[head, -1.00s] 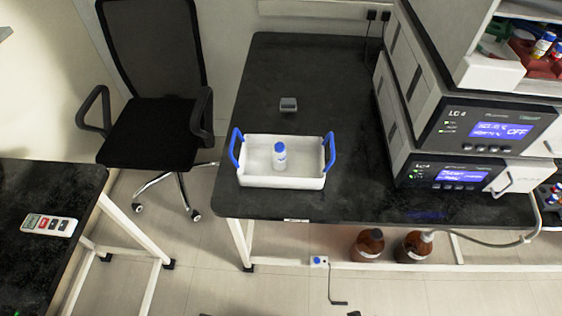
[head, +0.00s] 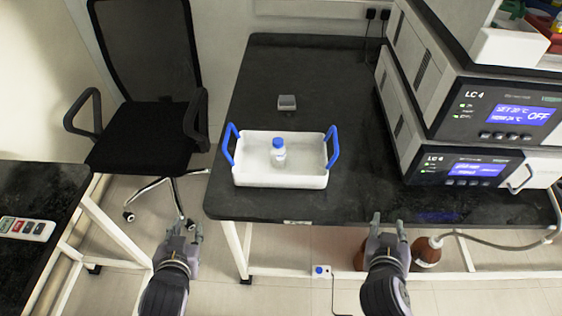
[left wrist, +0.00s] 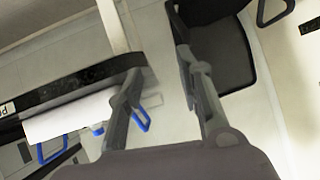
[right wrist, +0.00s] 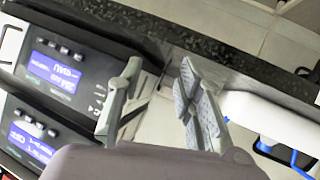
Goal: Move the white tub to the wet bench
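The white tub (head: 242,178) with two upright blue handles stands on the black-topped bench (head: 245,209) near its front edge. A small white bottle with a blue cap (head: 278,156) stands upright inside it. The tub also shows in the left wrist view (left wrist: 70,119) and the right wrist view (right wrist: 258,113). My left gripper (head: 187,228) is open and empty, in front of the bench, to the left of the tub. My right gripper (head: 389,225) is open and empty, in front of the bench edge, to the right of the tub. Neither touches the tub. I cannot tell which surface is the wet bench.
Stacked LC instruments (head: 465,165) fill the bench's right side. A small grey box (head: 287,102) sits behind the tub. A black office chair (head: 145,110) stands left. Another black table (head: 40,190) at far left holds a white remote (head: 27,228). Brown bottles (head: 427,250) stand under the bench.

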